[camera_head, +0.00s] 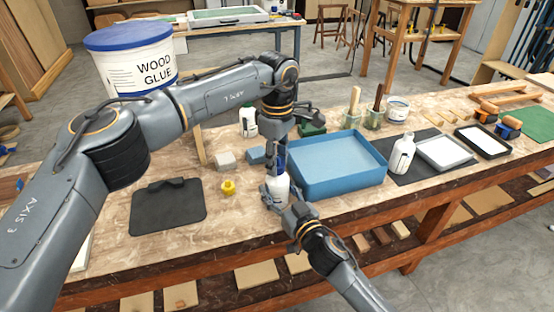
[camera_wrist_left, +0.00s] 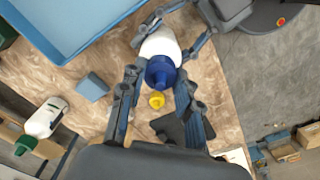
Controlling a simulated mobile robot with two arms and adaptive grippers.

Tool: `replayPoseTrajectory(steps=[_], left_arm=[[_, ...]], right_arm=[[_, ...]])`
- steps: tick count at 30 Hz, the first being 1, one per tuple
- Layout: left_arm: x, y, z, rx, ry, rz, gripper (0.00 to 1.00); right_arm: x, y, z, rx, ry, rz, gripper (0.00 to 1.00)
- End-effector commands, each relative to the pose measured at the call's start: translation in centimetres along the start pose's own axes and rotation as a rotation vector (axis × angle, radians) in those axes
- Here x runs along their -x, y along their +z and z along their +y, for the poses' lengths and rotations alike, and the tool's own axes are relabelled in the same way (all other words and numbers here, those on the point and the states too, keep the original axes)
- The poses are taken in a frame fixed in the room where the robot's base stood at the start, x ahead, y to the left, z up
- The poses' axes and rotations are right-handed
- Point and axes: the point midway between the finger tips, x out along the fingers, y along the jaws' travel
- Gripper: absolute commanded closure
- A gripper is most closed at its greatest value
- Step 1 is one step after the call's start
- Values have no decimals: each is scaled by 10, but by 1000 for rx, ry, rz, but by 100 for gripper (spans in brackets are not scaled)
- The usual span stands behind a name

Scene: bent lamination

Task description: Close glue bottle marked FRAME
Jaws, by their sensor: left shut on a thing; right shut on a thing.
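A white bottle (camera_head: 277,188) stands on the bench in front of the blue tray; it also shows in the left wrist view (camera_wrist_left: 160,45). I cannot read a FRAME mark on it. My right gripper (camera_head: 290,208) is shut on the bottle's body. A dark blue cap (camera_wrist_left: 160,72) is at the bottle's top. My left gripper (camera_wrist_left: 158,76) points down from above and is shut on the cap. Whether the cap touches the neck is hidden. A yellow cap (camera_head: 228,187) lies on the bench to the left.
The blue tray (camera_head: 340,186) is close to the right. A white bottle with a green cap (camera_head: 248,122) stands behind, and another white bottle (camera_head: 402,155) is further right.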

Motion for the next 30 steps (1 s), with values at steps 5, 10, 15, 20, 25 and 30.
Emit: replayPoseTrajectory(steps=[5, 10, 15, 20, 25, 30], left_arm=[[0, -1, 1, -383, 3, 1, 77], [0, 0, 2, -748, 4, 1, 77], [0, 0, 2, -962, 4, 1, 77], [0, 0, 2, -958, 4, 1, 59], [0, 0, 1, -957, 3, 1, 45], [0, 0, 1, -957, 3, 0, 45]], right_arm=[[0, 1, 0, 0, 0, -2, 100], [0, 1, 0, 0, 0, -2, 100], [0, 1, 0, 0, 0, -2, 100], [0, 1, 0, 0, 0, -2, 100], [0, 1, 0, 0, 0, -2, 100], [0, 1, 0, 0, 0, -2, 100]])
